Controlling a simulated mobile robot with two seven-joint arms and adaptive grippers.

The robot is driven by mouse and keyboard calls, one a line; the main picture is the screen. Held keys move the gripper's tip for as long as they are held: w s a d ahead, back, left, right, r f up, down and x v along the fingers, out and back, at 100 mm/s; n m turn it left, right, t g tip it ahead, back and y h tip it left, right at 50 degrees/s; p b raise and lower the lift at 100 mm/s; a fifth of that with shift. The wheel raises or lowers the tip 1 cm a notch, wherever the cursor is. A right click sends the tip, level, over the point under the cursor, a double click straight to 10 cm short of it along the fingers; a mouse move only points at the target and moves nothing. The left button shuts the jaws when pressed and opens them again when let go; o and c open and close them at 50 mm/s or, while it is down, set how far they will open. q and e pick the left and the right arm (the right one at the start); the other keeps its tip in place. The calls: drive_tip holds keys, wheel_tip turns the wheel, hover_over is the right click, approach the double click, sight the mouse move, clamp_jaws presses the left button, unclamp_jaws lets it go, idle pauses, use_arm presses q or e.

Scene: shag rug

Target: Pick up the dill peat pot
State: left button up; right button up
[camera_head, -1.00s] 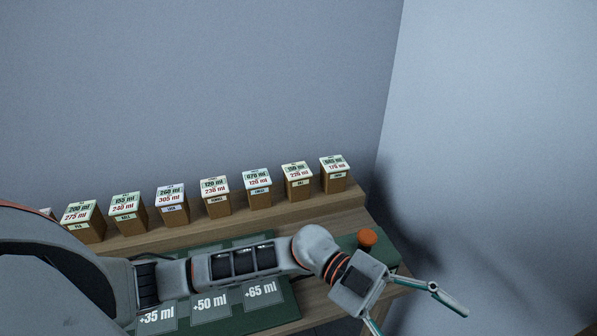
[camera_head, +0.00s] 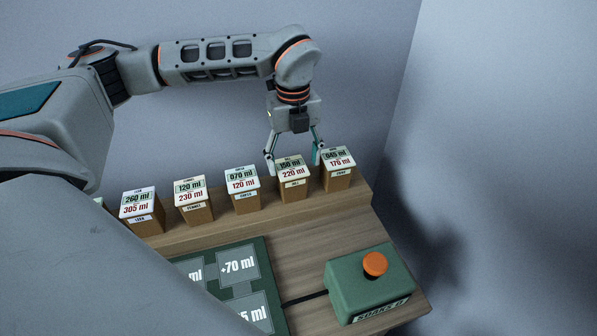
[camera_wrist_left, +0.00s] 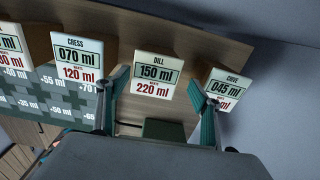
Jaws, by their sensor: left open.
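The dill peat pot (camera_head: 292,193) is a brown block-shaped pot with a white card on top reading 150 ml and 220 ml. It stands in the row on the wooden shelf, second from the right. In the left wrist view its card, headed DILL (camera_wrist_left: 156,75), lies between the two fingers. My left gripper (camera_head: 293,165) is open and points down above the dill pot, with a finger to each side of it. Whether the fingers touch the pot cannot be told. My right gripper is not in view.
The chive pot (camera_head: 337,180) stands close on the right and the cress pot (camera_head: 243,200) on the left. More pots continue leftward. A green box with an orange button (camera_head: 374,264) stands at the front right, beside a green mat (camera_head: 262,252) with volume labels.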

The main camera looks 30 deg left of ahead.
sight(292, 182)
use_arm(q)
wheel_tip(292, 182, down, 3)
drive_tip(key=shift+s+a+r, duration=0.15)
drive_tip(key=f, duration=0.4)
drive_tip(key=shift+s+a+f, duration=0.1)
drive_tip(key=shift+s+a, duration=0.05)
drive_tip(key=shift+s, duration=0.05)
drive_tip(key=shift+w+f, duration=0.1)
drive_tip(key=shift+f, duration=0.2)
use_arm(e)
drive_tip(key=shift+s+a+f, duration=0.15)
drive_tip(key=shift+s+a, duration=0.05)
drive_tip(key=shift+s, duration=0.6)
use_arm(q)
drive_tip(key=c, duration=1.3)
drive_tip(key=shift+c, duration=0.9)
drive_tip(key=shift+r, duration=0.1)
